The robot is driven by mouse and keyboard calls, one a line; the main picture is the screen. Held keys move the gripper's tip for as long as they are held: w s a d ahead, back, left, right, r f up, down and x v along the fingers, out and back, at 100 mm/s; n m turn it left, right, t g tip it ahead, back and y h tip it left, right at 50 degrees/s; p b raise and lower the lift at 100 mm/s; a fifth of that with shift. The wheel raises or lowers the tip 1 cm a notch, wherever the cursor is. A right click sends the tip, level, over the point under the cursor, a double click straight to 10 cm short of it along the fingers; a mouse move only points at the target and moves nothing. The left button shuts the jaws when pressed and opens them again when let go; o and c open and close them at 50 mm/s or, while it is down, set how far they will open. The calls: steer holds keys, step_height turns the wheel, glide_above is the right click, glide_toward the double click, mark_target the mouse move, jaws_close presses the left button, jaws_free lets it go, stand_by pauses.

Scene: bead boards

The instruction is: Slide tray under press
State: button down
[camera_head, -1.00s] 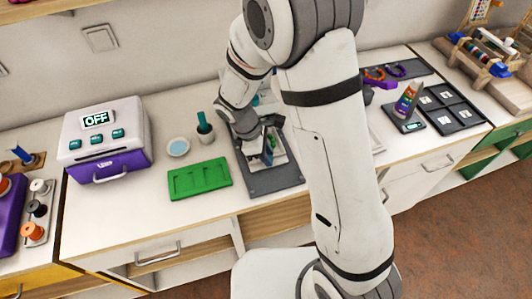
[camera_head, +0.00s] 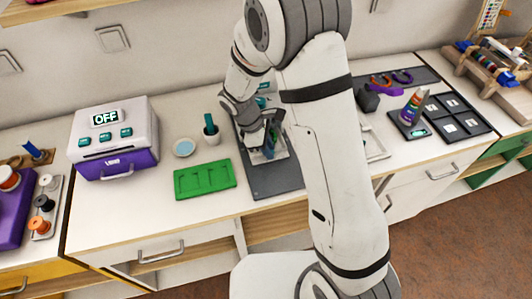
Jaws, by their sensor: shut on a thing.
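My gripper (camera_head: 266,149) is shut on a small pale tray (camera_head: 281,155) that rests on a dark grey base plate (camera_head: 275,182). Something teal or green shows between the fingers, too small to make out. The press seems to stand at the back of this plate; a teal-marked part of it (camera_head: 262,87) shows behind my wrist. My arm hides most of the press and part of the tray, so I cannot tell how far under it the tray lies. The front of the base plate is bare.
A white and purple machine reading OFF (camera_head: 113,140) stands further left. A bottle (camera_head: 413,108) and a dark compartment tray (camera_head: 452,115) are to the right.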

steer(key=shift+w+a+r, duration=0.1)
steer(key=shift+w+a, duration=0.05)
steer(key=shift+w, duration=0.05)
steer(key=c, duration=1.3)
jaws_free()
steer(key=shift+w, duration=0.1)
steer(key=shift+o, duration=0.2)
steer(key=v, duration=0.7)
steer(key=shift+r, duration=0.35)
steer(key=shift+a, duration=0.1)
